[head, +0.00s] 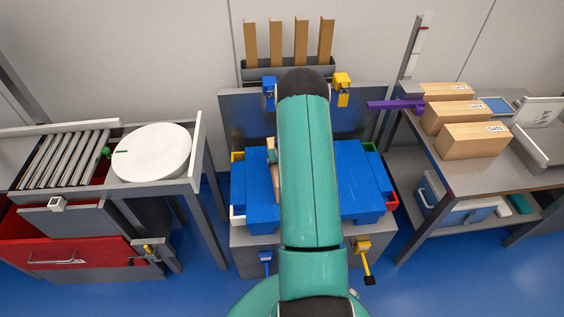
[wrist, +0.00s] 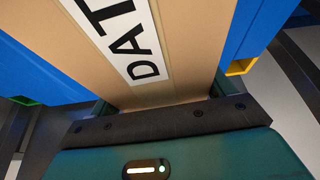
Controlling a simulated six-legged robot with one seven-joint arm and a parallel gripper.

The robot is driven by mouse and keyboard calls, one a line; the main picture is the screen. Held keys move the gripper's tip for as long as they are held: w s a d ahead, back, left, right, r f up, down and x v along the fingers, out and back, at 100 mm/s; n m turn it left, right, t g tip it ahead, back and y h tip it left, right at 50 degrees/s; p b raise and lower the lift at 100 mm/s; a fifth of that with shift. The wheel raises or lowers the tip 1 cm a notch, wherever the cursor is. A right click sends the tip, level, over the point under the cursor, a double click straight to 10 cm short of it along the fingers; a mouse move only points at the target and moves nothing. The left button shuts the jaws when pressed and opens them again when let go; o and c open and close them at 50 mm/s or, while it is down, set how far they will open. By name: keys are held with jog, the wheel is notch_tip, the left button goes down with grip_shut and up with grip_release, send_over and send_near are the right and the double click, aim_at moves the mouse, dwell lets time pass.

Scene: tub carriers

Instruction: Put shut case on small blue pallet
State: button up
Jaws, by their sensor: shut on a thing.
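The case (wrist: 95,45) is a tan box with a white label reading "DAT" in the wrist view, the rest cut off. It lies between the fingers of my gripper (wrist: 158,98), which is shut on it. In the head view my arm hides the gripper and nearly all of the case; a small tan strip (head: 274,178) shows left of the arm. Blue slab-like surfaces (head: 355,180) lie beneath the arm on a grey stand, and blue shows on both sides of the case in the wrist view (wrist: 24,82). I cannot tell whether the case touches the blue.
Several tan boxes (head: 470,141) labelled DATE stand on the right table (head: 460,178), with a purple clamp (head: 395,104) at its edge. The left table carries rollers (head: 65,160) and a white round disc (head: 152,152). Yellow and blue clamps (head: 362,247) flank the middle stand. Blue floor is clear between stations.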

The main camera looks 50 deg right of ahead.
jog(key=shift+d+f, duration=0.1)
jog(key=shift+f, duration=0.3)
jog(key=o, duration=1.9)
jog(key=shift+o, duration=0.2)
jog(key=shift+f, duration=0.1)
jog(key=v, duration=1.4)
